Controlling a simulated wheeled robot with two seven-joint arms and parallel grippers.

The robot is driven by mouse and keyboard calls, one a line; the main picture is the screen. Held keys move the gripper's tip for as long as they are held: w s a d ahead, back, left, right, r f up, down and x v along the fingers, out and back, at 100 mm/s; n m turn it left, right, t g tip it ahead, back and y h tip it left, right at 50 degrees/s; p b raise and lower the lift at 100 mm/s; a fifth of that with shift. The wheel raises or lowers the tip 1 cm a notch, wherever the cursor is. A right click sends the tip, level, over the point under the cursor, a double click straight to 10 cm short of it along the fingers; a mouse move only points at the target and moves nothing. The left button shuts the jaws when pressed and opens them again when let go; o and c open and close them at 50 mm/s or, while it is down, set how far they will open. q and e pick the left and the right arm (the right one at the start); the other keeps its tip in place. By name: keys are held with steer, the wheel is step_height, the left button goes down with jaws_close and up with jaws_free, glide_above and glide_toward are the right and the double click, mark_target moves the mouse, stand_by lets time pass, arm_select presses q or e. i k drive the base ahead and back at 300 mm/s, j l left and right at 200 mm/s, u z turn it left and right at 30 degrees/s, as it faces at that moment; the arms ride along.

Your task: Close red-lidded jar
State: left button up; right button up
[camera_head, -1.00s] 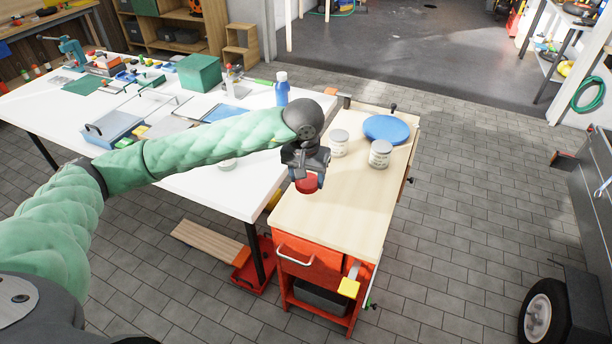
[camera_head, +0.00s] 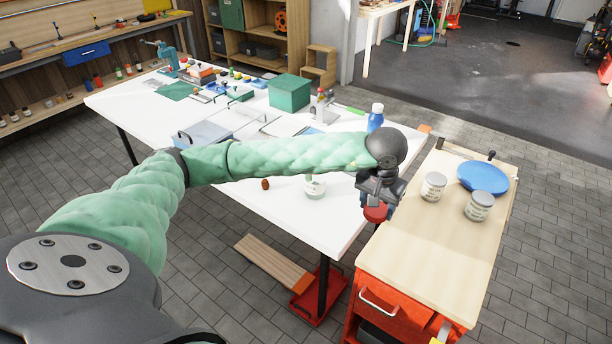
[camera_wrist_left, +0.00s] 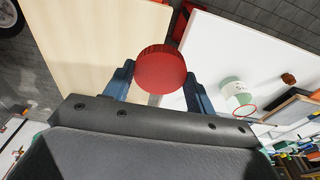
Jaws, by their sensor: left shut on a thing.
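My left gripper (camera_head: 378,203) is shut on a round red lid (camera_head: 376,212) and holds it up near the left edge of the wooden bench, by the gap to the white table. In the left wrist view the red lid (camera_wrist_left: 160,69) sits between the blue fingers. A small pale jar (camera_head: 315,188) with green on it stands on the white table, left of the gripper and just below my forearm. It also shows in the left wrist view (camera_wrist_left: 235,92), with a reddish ring at one end. My right gripper is not in view.
The wooden bench top (camera_head: 425,250) bears two grey-lidded cans (camera_head: 433,188) and a blue disc (camera_head: 483,176). On the white table (camera_head: 310,225) are a small brown object (camera_head: 265,184), a blue bottle (camera_head: 375,118), a green box (camera_head: 290,93) and trays. The table's front right is clear.

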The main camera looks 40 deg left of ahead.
mark_target(315, 185)
steer(key=j+z, duration=0.1)
steer(key=j, duration=0.8)
steer(key=k+j+z, duration=0.15)
steer(key=j, duration=0.8)
steer(key=k+j+z, duration=0.15)
steer(key=j, duration=0.75)
steer(key=k+j+z, duration=0.15)
steer(key=j, duration=0.3)
steer(key=k+j+z, duration=0.1)
steer(key=j, duration=0.35)
